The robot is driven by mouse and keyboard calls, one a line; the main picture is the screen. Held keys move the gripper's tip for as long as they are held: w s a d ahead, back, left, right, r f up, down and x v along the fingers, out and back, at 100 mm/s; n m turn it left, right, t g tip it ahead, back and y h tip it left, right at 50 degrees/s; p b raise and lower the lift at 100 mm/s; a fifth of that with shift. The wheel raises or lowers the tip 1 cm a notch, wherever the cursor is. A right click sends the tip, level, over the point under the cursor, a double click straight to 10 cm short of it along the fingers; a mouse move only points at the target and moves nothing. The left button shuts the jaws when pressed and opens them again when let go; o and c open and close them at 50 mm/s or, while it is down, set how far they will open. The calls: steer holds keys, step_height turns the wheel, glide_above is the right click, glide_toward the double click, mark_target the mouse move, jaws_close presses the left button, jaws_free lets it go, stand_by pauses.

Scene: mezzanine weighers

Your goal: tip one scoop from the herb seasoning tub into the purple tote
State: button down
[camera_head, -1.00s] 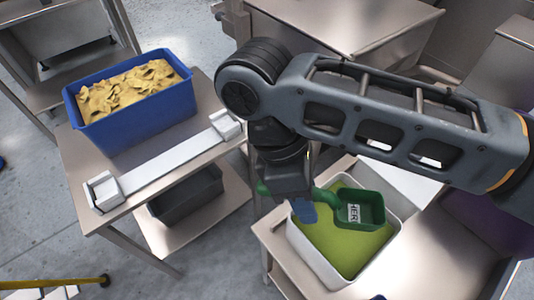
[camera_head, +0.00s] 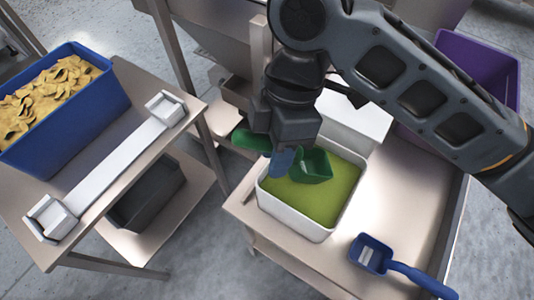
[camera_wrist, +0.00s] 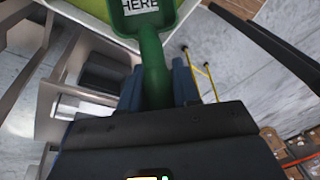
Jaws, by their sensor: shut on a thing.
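My gripper (camera_head: 284,158) is shut on the handle of a green scoop (camera_head: 316,166). In the wrist view the scoop's handle (camera_wrist: 153,65) runs between the fingers, and its bowl carries a label ending in "HERE". The scoop's bowl is at the herb seasoning tub (camera_head: 290,219), a white tub of green seasoning (camera_head: 318,201). I cannot tell whether the bowl touches the seasoning or how full it is. The purple tote (camera_head: 470,62) stands at the back right, partly hidden behind my arm.
A blue scoop (camera_head: 372,254) lies on the metal table (camera_head: 395,220) right of the tub. A white box (camera_head: 352,118) stands behind the tub. A blue tub of yellow chips (camera_head: 100,118) and a white rail (camera_head: 105,175) are on the left bench.

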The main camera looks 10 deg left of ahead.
steer(key=shift+d+f+y+b, duration=0.2)
steer(key=shift+f+y+b, duration=0.1)
steer(key=shift+f, duration=0.1)
step_height(320, 180, down, 7)
steer(key=b, duration=0.5)
steer(key=shift+w+d+r+h, duration=0.2)
steer(key=shift+d+h, duration=0.15)
steer(key=shift+h, duration=0.05)
steer(key=c, duration=1.9)
jaws_free()
steer(key=shift+f+t+h+p, duration=0.45)
steer(key=shift+f+h, duration=0.45)
steer(key=shift+h, duration=0.2)
steer(key=shift+o, duration=0.2)
